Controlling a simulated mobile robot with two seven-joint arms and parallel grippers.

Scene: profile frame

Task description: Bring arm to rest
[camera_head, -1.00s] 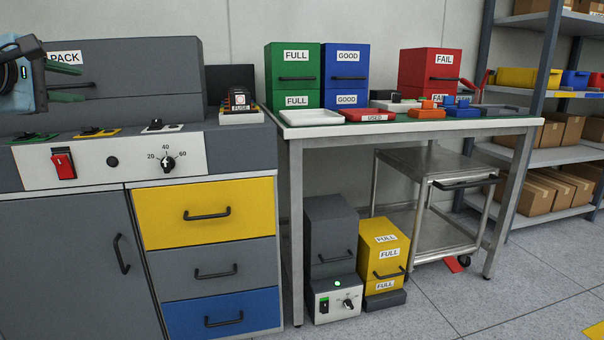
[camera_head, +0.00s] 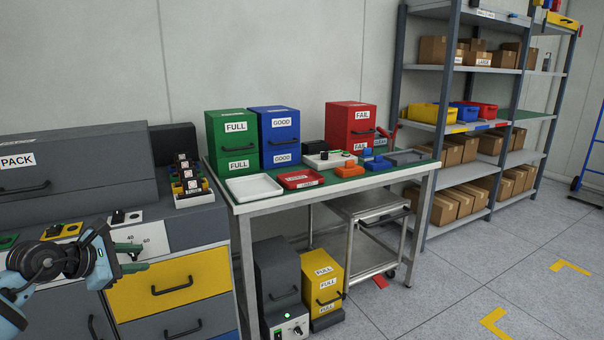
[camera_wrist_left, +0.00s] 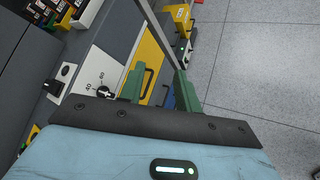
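My left arm comes in from the lower left of the head view, with its blue and black wrist in front of the grey workbench. My left gripper (camera_head: 134,258) has green fingers and hangs in front of the bench's control panel, near the yellow drawer (camera_head: 172,290). In the left wrist view the two green fingers (camera_wrist_left: 158,88) stand well apart with nothing between them. The yellow drawer and the panel's dial (camera_wrist_left: 104,92) show beyond them. My right arm and gripper are in neither view.
A PACK box (camera_head: 80,165) and fuse holders (camera_head: 190,180) stand on the bench. Right of it is a green-topped table (camera_head: 240,205) with drawer boxes and trays. A metal cart (camera_head: 365,205) and shelving (camera_head: 440,130) stand beyond. The floor at right is open.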

